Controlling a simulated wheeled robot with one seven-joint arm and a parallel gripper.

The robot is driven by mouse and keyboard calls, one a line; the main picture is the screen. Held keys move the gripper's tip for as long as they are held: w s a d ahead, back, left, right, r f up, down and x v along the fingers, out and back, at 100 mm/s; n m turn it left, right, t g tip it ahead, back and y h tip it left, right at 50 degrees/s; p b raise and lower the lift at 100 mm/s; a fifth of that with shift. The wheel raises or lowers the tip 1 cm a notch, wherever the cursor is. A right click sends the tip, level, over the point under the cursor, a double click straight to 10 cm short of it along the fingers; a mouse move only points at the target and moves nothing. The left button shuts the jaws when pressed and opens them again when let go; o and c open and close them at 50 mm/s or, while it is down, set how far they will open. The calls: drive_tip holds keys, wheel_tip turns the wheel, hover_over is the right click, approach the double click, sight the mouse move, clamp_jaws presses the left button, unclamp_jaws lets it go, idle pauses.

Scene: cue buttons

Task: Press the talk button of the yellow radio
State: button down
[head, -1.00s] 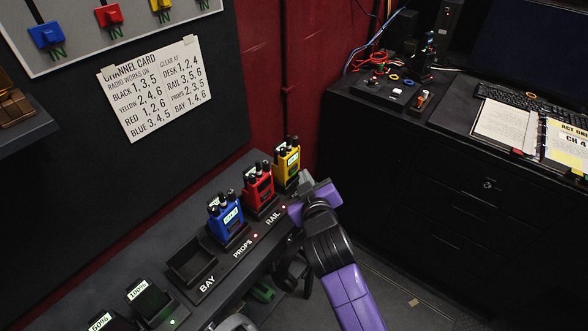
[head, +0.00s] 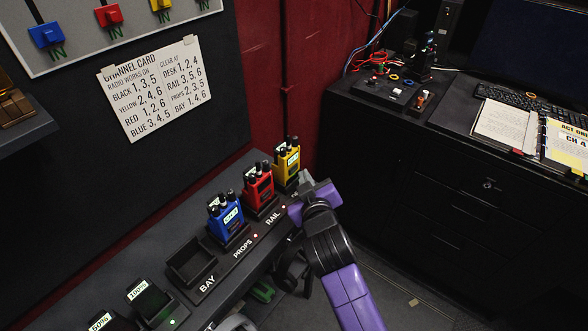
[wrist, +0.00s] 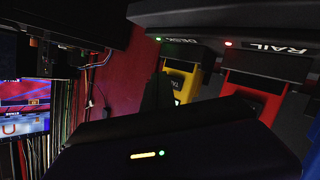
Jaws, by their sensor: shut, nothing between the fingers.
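The yellow radio (head: 287,165) stands upright in the far end slot of the charging shelf, next to the red radio (head: 259,188). In the wrist view the yellow radio (wrist: 190,86) shows upside down, with part of a dark labelled patch on it; the rest is hidden behind the dark gripper body. My gripper (head: 306,176) is shut and empty, just right of the yellow radio in the head view. I cannot tell whether its tips touch the radio. The red radio (wrist: 254,97) also shows in the wrist view.
The blue radio (head: 225,219) stands nearer, beside the empty BAY slot (head: 192,262). A channel card (head: 155,88) hangs on the wall panel. A black cabinet (head: 430,190) stands to the right of my arm. The red wall is close behind the yellow radio.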

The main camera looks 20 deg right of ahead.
drive_tip(key=shift+w+a, duration=0.25)
drive_tip(key=shift+w, duration=0.1)
drive_tip(key=shift+w+a, duration=0.25)
drive_tip(key=shift+w, duration=0.1)
idle(2.0)
drive_tip(key=shift+s+d, duration=0.5)
drive_tip(key=shift+s, duration=0.2)
drive_tip(key=s+d+p, duration=0.1)
drive_tip(key=s, duration=0.1)
drive_tip(key=s+d+p, duration=0.1)
drive_tip(key=s+d, duration=0.1)
idle(0.6)
drive_tip(key=shift+a, duration=0.1)
idle(0.6)
